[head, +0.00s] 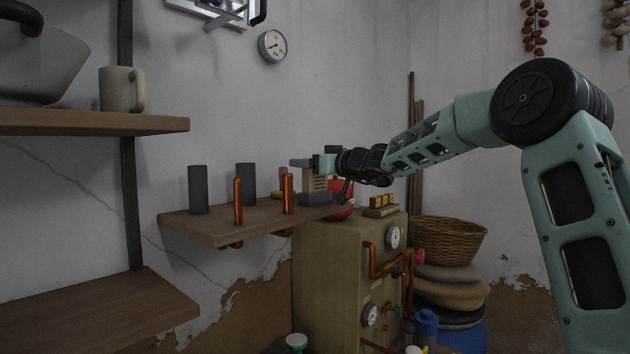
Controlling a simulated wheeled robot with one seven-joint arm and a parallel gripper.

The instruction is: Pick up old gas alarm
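A small beige box with slots in its front, which looks like the old gas alarm (315,184), stands upright at the right end of the wooden wall shelf, in the middle of the head view. Its lower part is dark grey. My gripper (312,163) reaches in from the right and is at the top of this box, overlapping its upper edge. The fingers are small and partly hidden here, so I cannot tell whether they are closed on the box or only beside it.
The shelf (215,226) also holds dark grey blocks (198,190) and upright copper pipes (238,201) left of the box. A red round object (342,199) and a beige cabinet with gauges (330,275) are close at the right. A wicker basket (447,241) stands farther right.

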